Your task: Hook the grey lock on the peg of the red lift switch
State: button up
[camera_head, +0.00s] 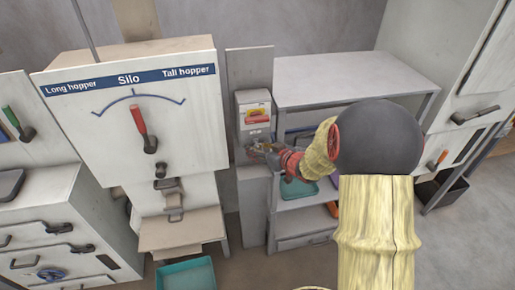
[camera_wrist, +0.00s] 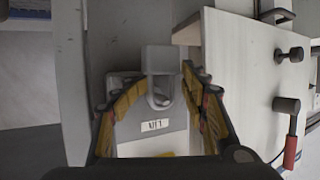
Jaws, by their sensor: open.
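The lift switch (camera_head: 252,104) is a grey box on a post right of the silo panel, with a red handle (camera_head: 257,117) on its front. In the wrist view its lift label (camera_wrist: 155,125) shows, upside down. A pale grey block, seemingly the lock (camera_wrist: 162,59), is by the rounded peg (camera_wrist: 160,99). Its loop seems to surround the peg, but I cannot tell for sure. My gripper (camera_wrist: 165,80) is open, with one yellow finger on each side of the lock and peg. In the head view my gripper (camera_head: 264,150) covers the switch's lower part.
The silo panel (camera_head: 185,120) with a red lever (camera_head: 138,120) stands close on the left. A grey shelf table (camera_head: 350,75) with a teal tray (camera_head: 300,188) is on the right. Another teal tray (camera_head: 186,274) is low in front.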

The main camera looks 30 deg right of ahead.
jog(key=v, duration=1.2)
jog(key=s+d+f+m+g+h, duration=0.3)
jog(key=s+d+f+g+h, duration=0.3)
jog(key=d, duration=0.5)
jog(key=s+m+g+h+b, duration=0.1)
jog(key=s+m+g, duration=0.15)
jog(key=s, duration=0.55)
jog(key=s+a+r+n+y+b, duration=0.1)
jog(key=s+a+r, duration=0.1)
jog(key=a, duration=0.8)
jog(key=s+a+r+n+y+b, duration=0.1)
jog(key=s+a+r+y+b, duration=0.1)
jog(key=a+r, duration=0.3)
jog(key=s+a+r+n+y+b, duration=0.1)
jog(key=s+a+r+y, duration=0.1)
jog(key=a, duration=1.2)
notch_tip(320, 180, up, 2)
jog(key=shift+s+a+r+n+t, duration=0.15)
jog(key=shift+s+a+n+t, duration=0.25)
jog(key=shift+s, duration=0.5)
jog(key=shift+d, duration=0.15)
